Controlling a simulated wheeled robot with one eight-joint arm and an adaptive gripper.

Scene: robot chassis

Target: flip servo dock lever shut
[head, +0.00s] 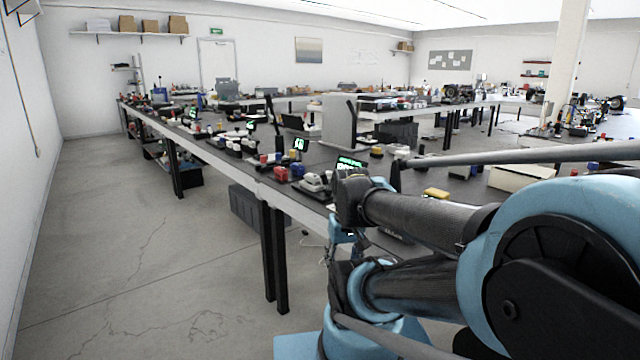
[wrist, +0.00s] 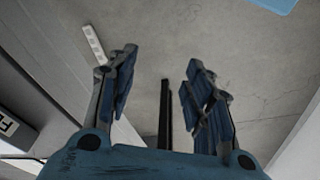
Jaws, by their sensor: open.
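My gripper (wrist: 160,88) is open and empty in the wrist view, its two blue fingers spread apart over the grey floor. In the head view my gripper (head: 345,248) hangs low by the near edge of the long workbench (head: 232,170), partly hidden by my arm. I cannot make out the servo dock or its lever for certain. A grey upright panel (head: 338,128) with a dark slanted bar (head: 351,122) stands on the bench, but I cannot tell whether it belongs to the dock. Nothing touches the fingers.
The workbench carries several small devices, red and blue blocks (head: 281,146) and lit green displays (head: 350,161). Black bench legs (head: 273,255) stand near my gripper; a dark post (wrist: 164,115) shows between the fingers. The floor (head: 130,260) at left is clear.

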